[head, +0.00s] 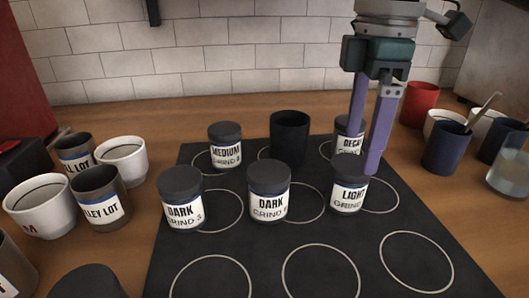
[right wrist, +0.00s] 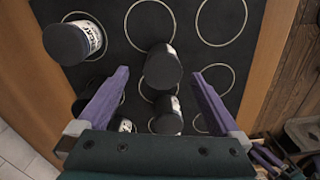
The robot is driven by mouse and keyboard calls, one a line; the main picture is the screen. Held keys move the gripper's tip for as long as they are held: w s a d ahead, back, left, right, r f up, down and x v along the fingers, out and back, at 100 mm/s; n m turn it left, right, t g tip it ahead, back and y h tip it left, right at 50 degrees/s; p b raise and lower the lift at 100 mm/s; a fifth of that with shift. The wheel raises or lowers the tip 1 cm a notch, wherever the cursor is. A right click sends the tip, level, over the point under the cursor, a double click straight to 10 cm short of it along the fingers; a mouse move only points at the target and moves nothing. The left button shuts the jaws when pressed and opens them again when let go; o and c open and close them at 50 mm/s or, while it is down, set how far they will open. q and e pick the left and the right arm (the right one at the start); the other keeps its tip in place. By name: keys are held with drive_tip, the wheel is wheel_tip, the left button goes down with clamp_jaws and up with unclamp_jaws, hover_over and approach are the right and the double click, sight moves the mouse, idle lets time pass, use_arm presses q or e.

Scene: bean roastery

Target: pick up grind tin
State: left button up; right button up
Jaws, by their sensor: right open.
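Several grind tins with dark lids and white labels stand upright on a black mat (head: 300,230) in the head view. They are a LIGHT tin (head: 348,196), two DARK tins (head: 184,207) (head: 268,200), a MEDIUM tin (head: 225,152) and a partly hidden DECAF tin (head: 346,143). My right gripper (head: 362,157) is open, pointing down by the LIGHT and DECAF tins. In the right wrist view, a dark-topped round object (right wrist: 162,68) lies between the spread fingers; its label is hidden, and contact is unclear. My left gripper is not in view.
A black cup (head: 289,135) stands among the tins. White and grey cups (head: 122,158) crowd the left. A red cup (head: 419,104), a blue cup (head: 447,150) and a glass (head: 509,172) stand to the right. The mat's front circles are bare.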

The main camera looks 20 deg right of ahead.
sight(348, 182)
wheel_tip(348, 182, down, 2)
drive_tip(key=shift+s+a+f, duration=0.1)
drive_tip(key=shift+f, duration=0.15)
drive_tip(key=f, duration=0.3)
drive_tip(key=f+b, duration=0.1)
drive_tip(key=f, duration=0.1)
drive_tip(key=shift+a+f, duration=0.25)
drive_tip(key=shift+a, duration=0.05)
drive_tip(key=c, duration=1.4)
drive_tip(key=shift+r, duration=0.1)
